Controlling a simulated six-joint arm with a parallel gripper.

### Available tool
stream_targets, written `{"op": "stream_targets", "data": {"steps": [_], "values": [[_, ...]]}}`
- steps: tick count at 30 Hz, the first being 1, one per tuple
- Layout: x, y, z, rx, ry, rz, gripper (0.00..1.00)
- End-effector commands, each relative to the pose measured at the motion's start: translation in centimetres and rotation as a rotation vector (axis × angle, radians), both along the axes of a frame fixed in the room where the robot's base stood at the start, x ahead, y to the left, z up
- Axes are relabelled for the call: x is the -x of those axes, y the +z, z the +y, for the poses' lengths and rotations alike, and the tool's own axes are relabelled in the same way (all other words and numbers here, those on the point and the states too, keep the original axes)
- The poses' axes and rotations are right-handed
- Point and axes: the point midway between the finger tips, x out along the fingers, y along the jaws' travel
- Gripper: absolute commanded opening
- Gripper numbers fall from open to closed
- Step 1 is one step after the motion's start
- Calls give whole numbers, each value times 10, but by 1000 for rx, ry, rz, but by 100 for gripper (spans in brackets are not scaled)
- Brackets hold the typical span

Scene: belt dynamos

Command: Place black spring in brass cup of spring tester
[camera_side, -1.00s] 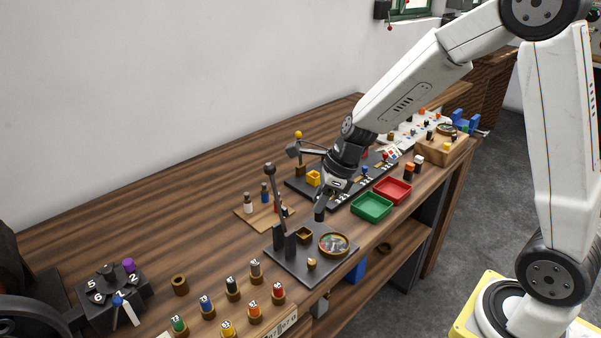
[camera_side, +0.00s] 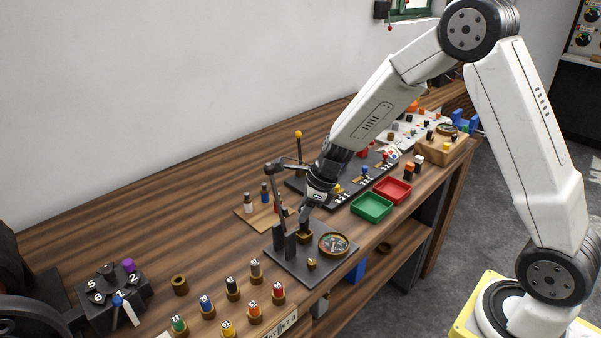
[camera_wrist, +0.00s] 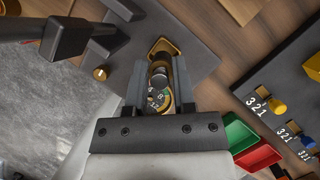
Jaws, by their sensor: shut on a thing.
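The spring tester (camera_side: 284,262) is a dark base plate with upright posts, a lever and a round dial (camera_side: 333,243). Its small square brass cup (camera_side: 304,237) is open at the top and also shows beyond my fingertips in the wrist view (camera_wrist: 164,45). My gripper (camera_side: 304,213) points down just above the cup, close beside the lever post. It is shut on the black spring (camera_wrist: 158,76), a short dark cylinder between the two fingers in the wrist view. The fingers partly hide the spring and the dial. I cannot tell whether the spring's lower end touches the cup.
The tester's tall lever post (camera_side: 276,195) stands just left of my gripper. A green tray (camera_side: 372,207) and a red tray (camera_side: 393,190) lie to the right. Several numbered coloured pegs stand in front. The table at the back left is clear.

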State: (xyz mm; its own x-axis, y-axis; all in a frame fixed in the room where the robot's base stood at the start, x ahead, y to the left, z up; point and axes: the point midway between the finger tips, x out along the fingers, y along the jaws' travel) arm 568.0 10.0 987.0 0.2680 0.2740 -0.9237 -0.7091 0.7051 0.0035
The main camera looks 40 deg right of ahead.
Motion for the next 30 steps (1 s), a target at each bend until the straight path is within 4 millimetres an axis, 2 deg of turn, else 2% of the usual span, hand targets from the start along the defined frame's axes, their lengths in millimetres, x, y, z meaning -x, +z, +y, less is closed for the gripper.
{"op": "stream_targets", "data": {"steps": [9,24,25,27,28,30], "values": [[-2,-30,0,1,-1,2,0],[-2,-36,0,2,-2,0,0],[-2,-36,0,3,-1,0,38],[-2,-36,0,3,-1,0,61],[-2,-35,0,3,-1,0,67],[-2,-35,0,3,-1,0,67]]}}
